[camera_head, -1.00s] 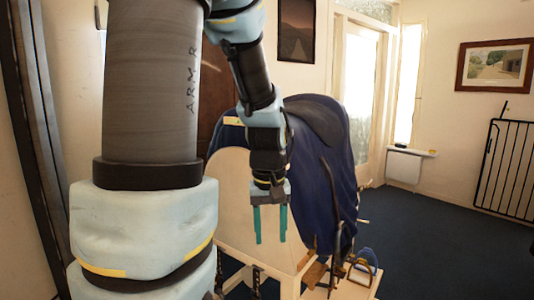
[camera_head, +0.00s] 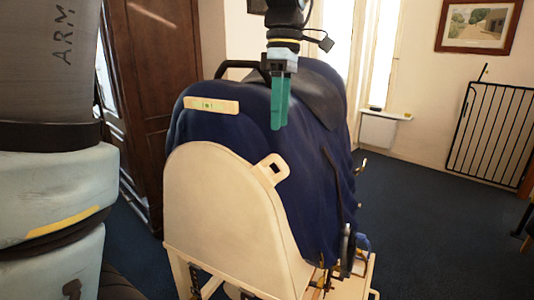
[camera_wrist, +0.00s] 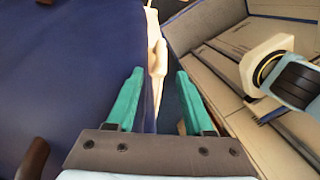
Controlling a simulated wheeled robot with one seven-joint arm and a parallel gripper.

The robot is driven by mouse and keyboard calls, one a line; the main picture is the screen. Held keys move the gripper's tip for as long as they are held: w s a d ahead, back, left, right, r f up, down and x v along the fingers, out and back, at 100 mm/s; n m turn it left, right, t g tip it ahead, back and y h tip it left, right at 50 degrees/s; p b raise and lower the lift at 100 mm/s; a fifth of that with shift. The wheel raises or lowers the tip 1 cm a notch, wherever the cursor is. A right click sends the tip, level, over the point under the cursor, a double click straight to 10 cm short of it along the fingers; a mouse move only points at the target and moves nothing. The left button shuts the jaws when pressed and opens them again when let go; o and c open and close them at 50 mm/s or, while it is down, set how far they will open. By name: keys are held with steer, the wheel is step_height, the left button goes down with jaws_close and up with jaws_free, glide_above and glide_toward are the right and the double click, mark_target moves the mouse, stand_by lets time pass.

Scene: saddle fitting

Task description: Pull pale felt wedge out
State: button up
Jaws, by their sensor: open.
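A pale tab with a slot (camera_head: 272,169), which looks like the end of the felt wedge, sticks out at the right upper edge of the cream end board, from under the blue cloth (camera_head: 315,190). The rest of it is hidden. My gripper (camera_head: 280,126) points down above the tab, in front of the cloth, empty and apart from the tab. In the wrist view its teal fingers (camera_wrist: 159,72) are spread. A pale strip (camera_wrist: 157,45) shows beyond them beside the blue cloth; I cannot tell whether it is wedge or board.
The cream end board (camera_head: 225,215) of the stand is below my gripper. A spirit level (camera_head: 211,105) lies on the cloth at the left. A dark saddle (camera_head: 318,95) sits on the cloth behind my gripper. Straps and a stirrup hang at the right. Open carpet (camera_head: 430,220) is further right.

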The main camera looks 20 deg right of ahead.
mark_target(277, 162)
steer(key=f, duration=0.6)
steer(key=s+a+f+p, duration=0.1)
steer(key=f, duration=0.2)
steer(key=shift+s+f, duration=0.1)
steer(key=shift+f, duration=0.25)
jaws_close()
stand_by(0.9)
